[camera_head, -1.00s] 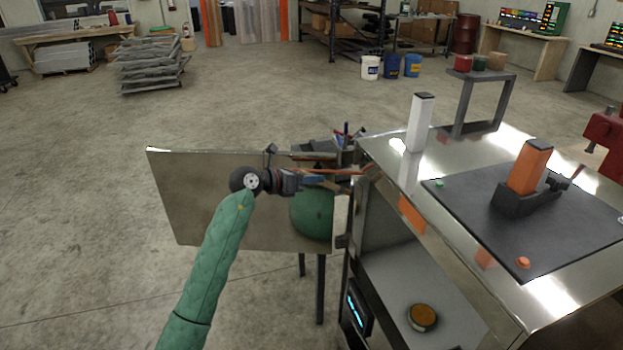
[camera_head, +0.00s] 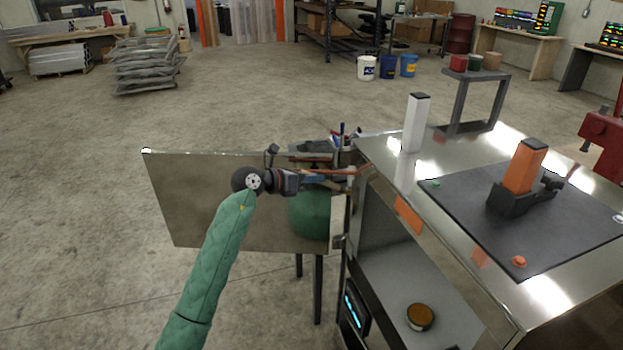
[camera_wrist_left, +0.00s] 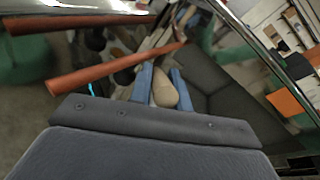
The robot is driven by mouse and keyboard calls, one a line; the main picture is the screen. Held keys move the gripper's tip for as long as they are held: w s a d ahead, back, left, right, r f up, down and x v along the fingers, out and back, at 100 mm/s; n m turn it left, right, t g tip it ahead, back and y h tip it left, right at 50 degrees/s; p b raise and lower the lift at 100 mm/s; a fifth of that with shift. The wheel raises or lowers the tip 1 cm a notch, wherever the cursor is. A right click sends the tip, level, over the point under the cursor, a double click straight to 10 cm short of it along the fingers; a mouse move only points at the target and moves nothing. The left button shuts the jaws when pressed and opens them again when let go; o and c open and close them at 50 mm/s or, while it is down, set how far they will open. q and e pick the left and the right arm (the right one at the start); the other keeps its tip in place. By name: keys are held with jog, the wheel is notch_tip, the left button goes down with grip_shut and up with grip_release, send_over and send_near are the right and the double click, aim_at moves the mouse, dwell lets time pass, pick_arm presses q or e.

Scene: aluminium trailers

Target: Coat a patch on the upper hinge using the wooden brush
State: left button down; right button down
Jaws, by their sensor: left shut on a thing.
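My left gripper (camera_head: 322,181) reaches in front of the open metal door (camera_head: 205,205), close to the door's hinge side by the cabinet. In the left wrist view its two blue fingers (camera_wrist_left: 162,86) are shut on a tan, rounded wooden piece, which looks like the handle of the wooden brush (camera_wrist_left: 164,94). The bristles are hidden or too small to tell. I cannot make out the upper hinge clearly; the gripper and an orange-red rod cover the upper door joint in the head view. My right gripper is not in view.
The orange-red rod (camera_head: 333,171) passes close beside the gripper, also in the left wrist view (camera_wrist_left: 112,70). The cabinet top (camera_head: 383,151) carries a white post (camera_head: 415,122) and an orange block (camera_head: 524,165) in a black holder. A round tin (camera_head: 420,316) stands on the inner shelf.

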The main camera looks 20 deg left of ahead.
pick_arm(q)
jog(key=shift+r+p, duration=0.3)
jog(key=shift+r, duration=0.15)
jog(key=shift+r+p, duration=0.35)
jog(key=shift+r, duration=0.2)
jog(key=s+d, duration=0.1)
jog(key=s+d+p, duration=0.1)
jog(key=s, duration=0.1)
jog(key=shift+s+d, duration=0.15)
jog(key=shift+s, duration=0.05)
dwell(1.4)
jog(key=shift+f, duration=0.1)
